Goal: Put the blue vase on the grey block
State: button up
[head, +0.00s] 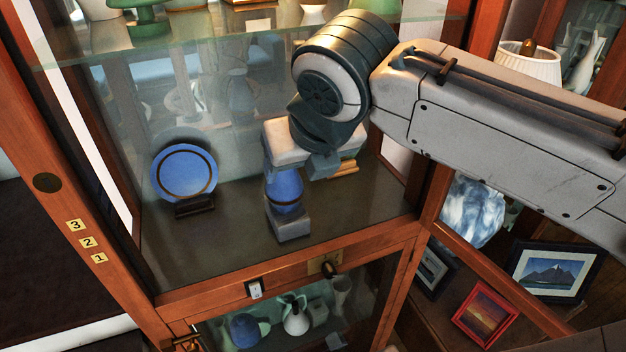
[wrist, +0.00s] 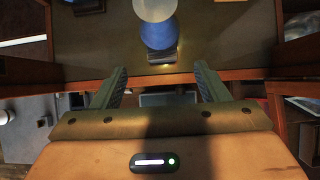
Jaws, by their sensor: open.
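The blue vase (head: 284,190) is upright on the grey block (head: 291,226), inside the glass cabinet on its dark shelf. The vase has a dark band low on its body; its top is hidden behind my gripper (head: 296,165) in the head view. In the wrist view the vase (wrist: 160,34) with a pale round top is ahead of my gripper (wrist: 160,72), with the block (wrist: 162,58) below it. The fingers are spread wide with nothing between them, and the vase is beyond the fingertips.
A blue plate (head: 184,172) on a dark stand is left of the vase. A glass shelf (head: 230,45) with green and white pieces is above. Wooden frame posts (head: 416,215) border the opening. A lower compartment holds several vases (head: 296,316).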

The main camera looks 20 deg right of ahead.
jog(key=shift+s, duration=2.05)
